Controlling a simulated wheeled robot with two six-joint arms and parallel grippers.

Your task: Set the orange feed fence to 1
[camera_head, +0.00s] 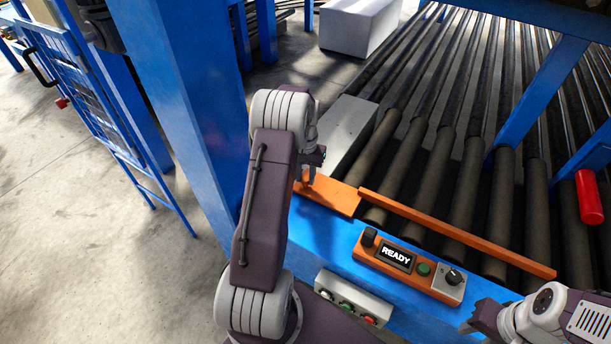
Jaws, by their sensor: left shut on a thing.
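The orange feed fence (455,234) is a long bar lying along the near edge of the rollers, with a wider flat orange plate (335,197) at its left end. My left gripper (308,178) is at the far left end of that plate, shut on a small upright orange piece there. My own wrist hides part of this grip. No scale or number for the fence can be read. My right arm's end (478,322) is at the bottom right, apart from the fence; its fingers cannot be made out clearly.
Rollers (440,165) stretch behind the fence. A blue post (190,90) stands left of my arm.

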